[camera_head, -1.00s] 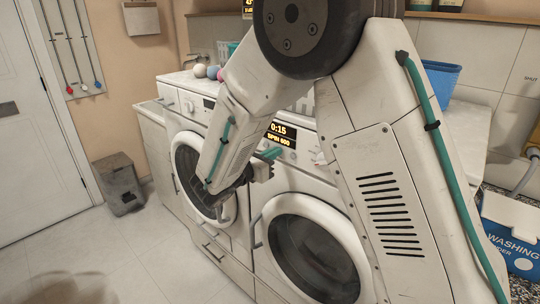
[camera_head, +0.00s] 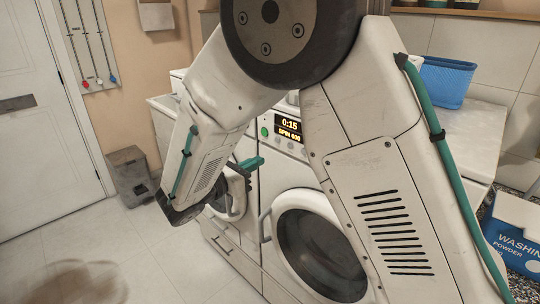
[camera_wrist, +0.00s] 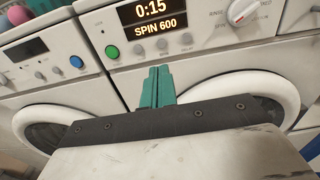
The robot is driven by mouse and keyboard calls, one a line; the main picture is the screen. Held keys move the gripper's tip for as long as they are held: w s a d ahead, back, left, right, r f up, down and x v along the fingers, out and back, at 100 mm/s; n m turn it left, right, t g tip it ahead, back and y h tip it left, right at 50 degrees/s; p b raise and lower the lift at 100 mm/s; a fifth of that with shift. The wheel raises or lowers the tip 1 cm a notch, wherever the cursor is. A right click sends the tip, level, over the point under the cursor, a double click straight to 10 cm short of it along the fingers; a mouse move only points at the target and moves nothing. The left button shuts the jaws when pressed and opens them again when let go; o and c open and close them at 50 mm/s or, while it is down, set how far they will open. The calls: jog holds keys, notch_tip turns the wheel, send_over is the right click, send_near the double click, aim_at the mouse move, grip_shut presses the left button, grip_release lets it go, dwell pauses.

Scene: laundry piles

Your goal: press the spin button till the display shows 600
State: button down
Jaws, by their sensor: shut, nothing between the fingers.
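The washing machine's display (camera_head: 288,129) reads 0:15 and SPIN 600; it also shows in the wrist view (camera_wrist: 153,18). Below the display in the wrist view is a row of small grey buttons (camera_wrist: 162,47); their labels are too blurred to read surely. A green button (camera_wrist: 112,51) sits left of the row. My gripper (camera_wrist: 157,71) has its teal fingers shut together and empty, pointing at the panel below the buttons. In the head view my gripper (camera_head: 256,162) is in front of the machine, apparently clear of the panel.
A red-and-white knob (camera_wrist: 243,11) is right of the display. A second machine with a blue button (camera_wrist: 76,62) stands to the left. The round door (camera_head: 316,243) is below the panel. A blue basket (camera_head: 446,82) and washing powder box (camera_head: 515,236) are at right.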

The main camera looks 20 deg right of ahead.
jog(key=shift+v, duration=1.45)
jog(key=shift+d, duration=0.1)
jog(key=s+d+r+m+g+y, duration=0.3)
jog(key=s+d+m+g, duration=0.3)
jog(key=d, duration=0.3)
jog(key=s+d+r+m+g+y, duration=0.2)
jog(key=s+d+r+m+g, duration=0.15)
jog(key=s+d+m, duration=0.35)
jog(key=s+m+t+y, duration=0.2)
jog(key=s+m+y, duration=0.8)
jog(key=s, duration=0.7)
jog(key=shift+d+f+m+y, duration=0.2)
jog(key=shift+f+m+y, duration=0.2)
jog(key=shift+m, duration=0.2)
dwell(0.5)
